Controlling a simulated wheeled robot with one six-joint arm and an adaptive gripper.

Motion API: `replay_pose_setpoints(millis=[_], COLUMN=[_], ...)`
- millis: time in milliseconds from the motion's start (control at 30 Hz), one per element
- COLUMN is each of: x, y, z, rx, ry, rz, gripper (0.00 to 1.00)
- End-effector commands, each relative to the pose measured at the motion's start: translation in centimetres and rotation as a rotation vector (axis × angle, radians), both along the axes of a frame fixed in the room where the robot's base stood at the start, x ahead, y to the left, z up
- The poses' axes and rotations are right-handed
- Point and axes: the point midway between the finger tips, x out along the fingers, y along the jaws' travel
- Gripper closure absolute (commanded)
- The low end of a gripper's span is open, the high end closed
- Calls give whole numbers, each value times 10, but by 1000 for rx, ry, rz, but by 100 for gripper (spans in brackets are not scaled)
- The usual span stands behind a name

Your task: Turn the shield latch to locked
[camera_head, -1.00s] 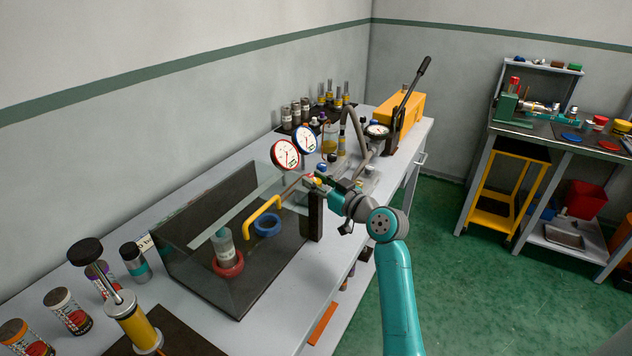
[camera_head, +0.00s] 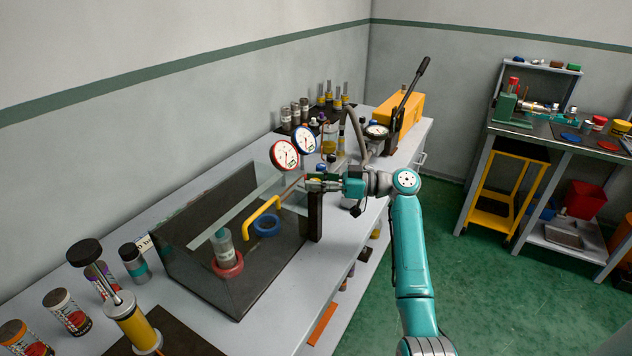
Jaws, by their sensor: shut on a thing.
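The clear shield box (camera_head: 205,288) stands on the grey bench, with a yellow handle (camera_head: 258,212) on its panel. A dark post (camera_head: 315,218) stands at its right end. My gripper (camera_head: 314,182) is at the top of this post, reaching in from the right with its fingers pointing left. It is shut on the small shield latch there. The fingers mostly hide the latch, so its exact angle cannot be told. Inside the shield are a grey cylinder in a red ring (camera_head: 229,264) and a blue ring (camera_head: 267,225).
Two dial gauges, red-rimmed (camera_head: 284,154) and blue-rimmed (camera_head: 304,140), stand just behind my gripper. A hose (camera_head: 355,133) and a yellow lever pump (camera_head: 404,112) are further along the bench. Jars and a yellow cylinder (camera_head: 133,325) stand at the near left.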

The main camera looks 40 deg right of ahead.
Motion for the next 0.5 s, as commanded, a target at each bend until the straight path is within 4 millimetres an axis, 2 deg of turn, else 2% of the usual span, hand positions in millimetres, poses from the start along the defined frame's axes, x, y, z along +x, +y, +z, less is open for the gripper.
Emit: replay_pose_setpoints(millis=[500], x=[0], y=[0], z=[-2], rx=[0], ry=[4], rz=[42], gripper=[100])
